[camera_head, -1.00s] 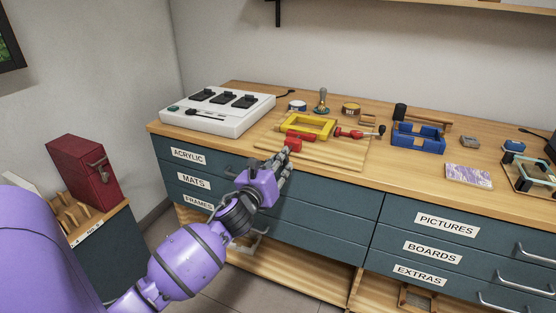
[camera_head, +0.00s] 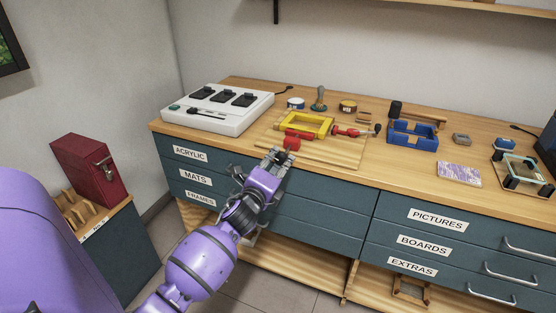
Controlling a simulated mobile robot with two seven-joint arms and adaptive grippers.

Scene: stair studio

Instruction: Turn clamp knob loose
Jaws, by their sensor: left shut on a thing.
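A yellow frame (camera_head: 306,124) lies on a wooden board (camera_head: 338,154) on the bench top. A red clamp (camera_head: 292,142) is at its front edge. A second red clamp (camera_head: 346,132) with a dark round end (camera_head: 377,128) is at its right side. My left gripper (camera_head: 279,156) is at the near end of the front clamp, by the bench's front edge. It is shut on the clamp knob, which its fingers mostly hide. My right gripper is out of view.
A white box with black switches (camera_head: 217,116) stands left of the board. A blue frame (camera_head: 412,132) stands to the right, with a purple patterned pad (camera_head: 459,170) in front of it. Labelled drawers (camera_head: 325,213) lie below the bench edge.

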